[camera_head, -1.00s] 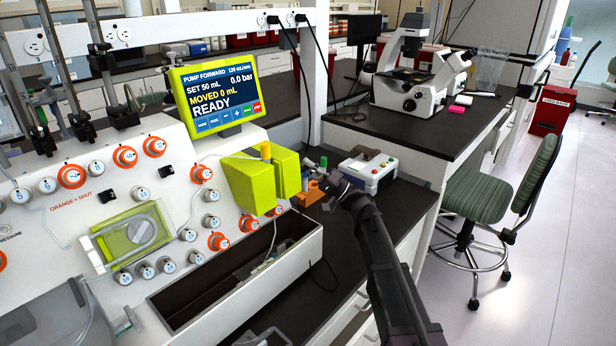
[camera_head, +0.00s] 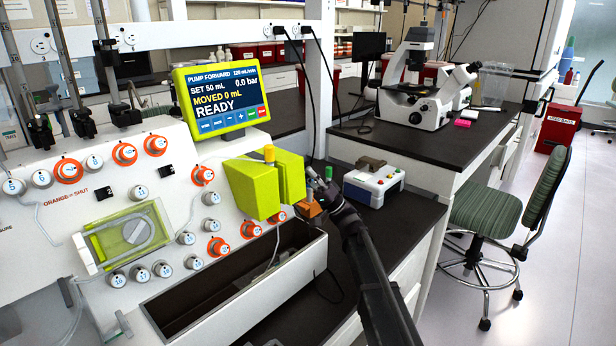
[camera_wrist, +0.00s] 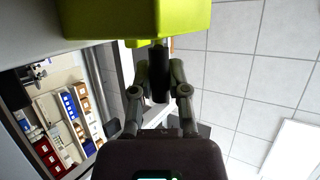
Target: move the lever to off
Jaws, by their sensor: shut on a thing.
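A yellow-green block (camera_head: 256,190) stands out from the front of the white machine, below its screen. In the wrist view the yellow-green housing (camera_wrist: 135,18) fills the upper left, and a dark bar, seemingly the lever (camera_wrist: 158,70), extends from it. My gripper (camera_wrist: 158,88) is shut around this bar, with a finger on each side. In the head view my gripper (camera_head: 318,182) is at the right side of the block, and the lever is hidden or too small to make out. No on or off marking is readable.
The screen (camera_head: 220,95) reads PUMP FORWARD, READY. An open trough (camera_head: 230,275) lies below the block. A white box with coloured buttons (camera_head: 372,185) stands on the dark bench just beyond my gripper. A microscope (camera_head: 425,85) and green chair (camera_head: 490,210) are farther right.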

